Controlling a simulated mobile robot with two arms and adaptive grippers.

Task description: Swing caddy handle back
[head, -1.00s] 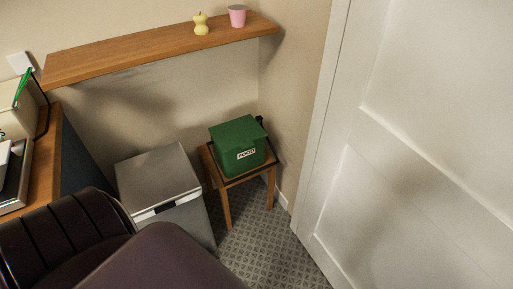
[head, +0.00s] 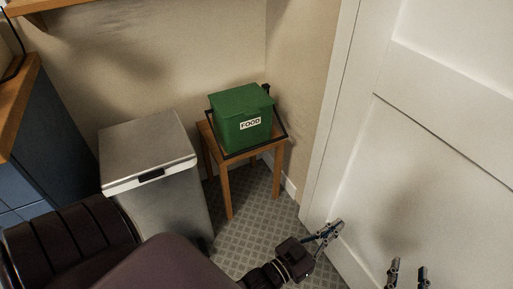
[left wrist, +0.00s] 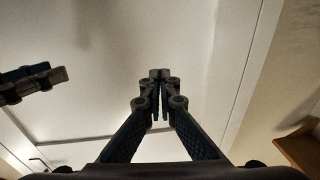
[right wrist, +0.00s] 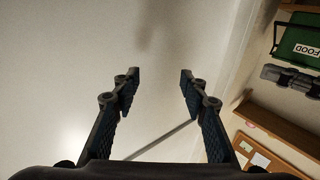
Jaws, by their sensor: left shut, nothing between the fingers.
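The green caddy (head: 238,112) with a FOOD label stands upright, lid closed, on a small wooden stool (head: 228,188). Its thin dark handle (head: 284,129) appears lowered around the caddy's front, near the stool top. The caddy also shows at the upper right of the right wrist view (right wrist: 302,42). My left gripper (head: 332,229) is shut and empty, below and right of the caddy, in front of the white door; its fingertips meet in the left wrist view (left wrist: 160,76). My right gripper (head: 407,272) is open and empty, further right; its fingers are apart in the right wrist view (right wrist: 157,80).
A grey bin (head: 150,165) stands left of the stool. The white panelled door (head: 440,130) fills the right side, close to both grippers. A blue cabinet (head: 50,140) is at the left and a wooden shelf (head: 70,4) above. Patterned floor (head: 250,225) is clear before the stool.

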